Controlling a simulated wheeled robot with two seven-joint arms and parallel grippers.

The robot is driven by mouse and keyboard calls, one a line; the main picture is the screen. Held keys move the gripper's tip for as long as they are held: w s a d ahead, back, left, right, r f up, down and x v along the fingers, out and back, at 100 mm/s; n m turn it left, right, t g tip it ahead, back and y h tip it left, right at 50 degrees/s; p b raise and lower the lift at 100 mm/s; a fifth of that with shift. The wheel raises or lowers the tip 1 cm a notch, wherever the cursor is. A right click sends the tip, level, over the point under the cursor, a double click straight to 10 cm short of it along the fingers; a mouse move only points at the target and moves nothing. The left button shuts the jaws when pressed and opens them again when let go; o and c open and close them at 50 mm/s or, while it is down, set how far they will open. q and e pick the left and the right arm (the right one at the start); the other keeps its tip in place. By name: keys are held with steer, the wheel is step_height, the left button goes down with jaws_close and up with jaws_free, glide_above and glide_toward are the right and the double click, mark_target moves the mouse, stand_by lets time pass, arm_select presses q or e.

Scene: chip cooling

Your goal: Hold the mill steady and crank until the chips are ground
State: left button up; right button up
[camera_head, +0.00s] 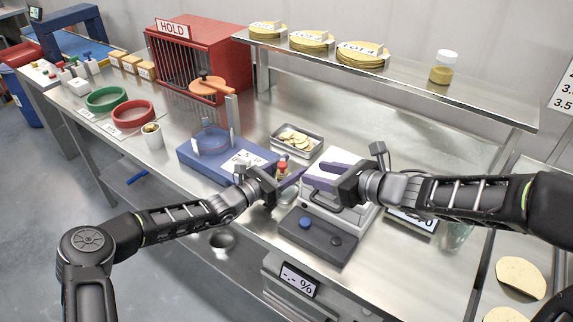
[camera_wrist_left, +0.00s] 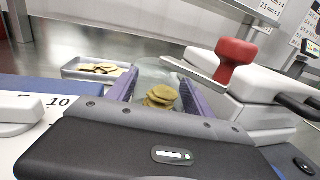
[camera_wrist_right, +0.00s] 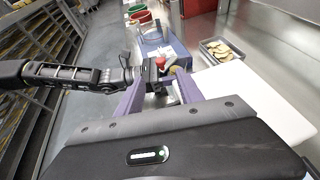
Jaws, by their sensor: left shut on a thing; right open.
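The mill's clear cup, holding several yellow-brown chips (camera_wrist_left: 162,96), stands between the purple fingers of my left gripper (camera_wrist_left: 155,92) in the left wrist view. That gripper is shut on it. A red knob (camera_wrist_left: 236,56) stands just beyond and to the right; it also shows in the head view (camera_head: 283,166) and in the right wrist view (camera_wrist_right: 161,62). My right gripper (camera_head: 308,175) is open in the head view, close to the right of the knob. Its purple fingers (camera_wrist_right: 160,95) look empty and apart from the knob. The mill's lower body is mostly hidden by the grippers.
A metal tray of chips (camera_head: 297,139) lies behind the grippers. A blue slicer base (camera_head: 205,158) stands left. A dark box with a blue button (camera_head: 318,238) lies in front. The red HOLD cage (camera_head: 200,55) and the shelf (camera_head: 410,72) are at the back.

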mark_target(283, 165)
steer(key=x, duration=1.2)
steer(key=shift+w, duration=0.1)
jaws_close()
stand_by(0.4)
